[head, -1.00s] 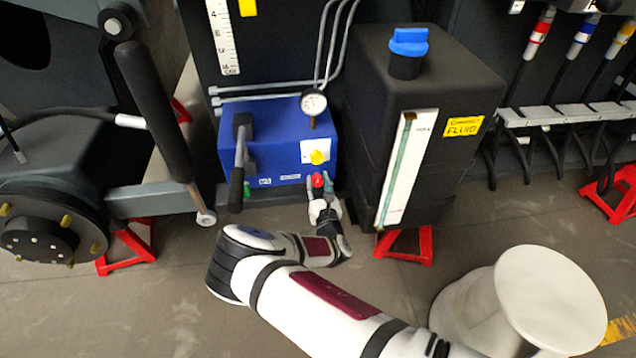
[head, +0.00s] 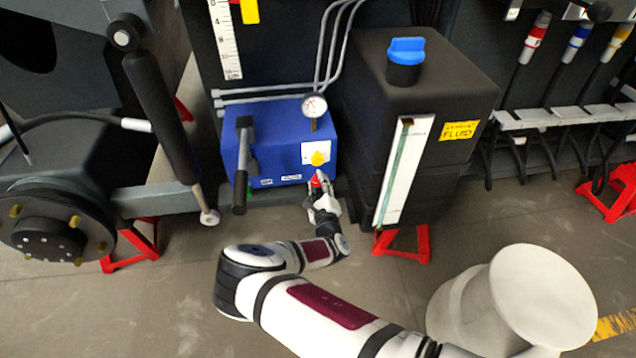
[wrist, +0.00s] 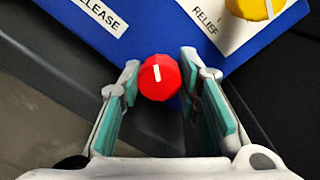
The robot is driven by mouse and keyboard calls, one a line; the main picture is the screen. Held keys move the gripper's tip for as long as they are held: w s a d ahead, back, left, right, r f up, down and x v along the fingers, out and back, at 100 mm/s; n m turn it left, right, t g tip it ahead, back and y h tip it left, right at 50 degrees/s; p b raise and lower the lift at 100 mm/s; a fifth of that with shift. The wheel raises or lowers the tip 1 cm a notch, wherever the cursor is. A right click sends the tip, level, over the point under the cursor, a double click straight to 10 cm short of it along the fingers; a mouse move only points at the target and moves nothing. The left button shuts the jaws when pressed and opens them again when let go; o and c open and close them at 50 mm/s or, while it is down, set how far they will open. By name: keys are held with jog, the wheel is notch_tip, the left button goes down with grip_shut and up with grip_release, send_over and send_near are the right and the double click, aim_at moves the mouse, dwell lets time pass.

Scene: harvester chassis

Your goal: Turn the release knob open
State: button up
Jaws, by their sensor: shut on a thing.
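The red release knob (wrist: 160,77) sits low on the front of the blue pump unit (wrist: 150,35). In the wrist view its white mark points almost straight up, leaning slightly left. My gripper (wrist: 160,74) has one finger on each side of the knob and is shut on it near the fingertips. In the head view the knob (head: 316,181) is partly covered by my gripper (head: 321,186), which reaches it from below. A "RELEASE" label (wrist: 100,14) lies up and left of the knob.
A yellow relief knob (head: 318,159) is just above, on a white plate. A pump lever (head: 241,170) stands at the unit's left and a gauge (head: 314,105) on top. A black fluid tank (head: 440,75) stands close on the right. The floor in front is open.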

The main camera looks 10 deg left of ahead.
jog(key=n, duration=0.6)
jog(key=shift+a, duration=0.1)
jog(key=n+b, duration=0.1)
jog(key=n, duration=0.5)
jog(key=shift+f+n+h, duration=0.15)
jog(key=shift+n+h, duration=0.15)
jog(key=n+b, duration=0.1)
jog(key=n, duration=0.5)
jog(key=shift+b, duration=0.3)
jog(key=n+b, duration=0.2)
jog(key=n, duration=0.4)
jog(key=o, duration=1.1)
jog(key=shift+o, duration=0.2)
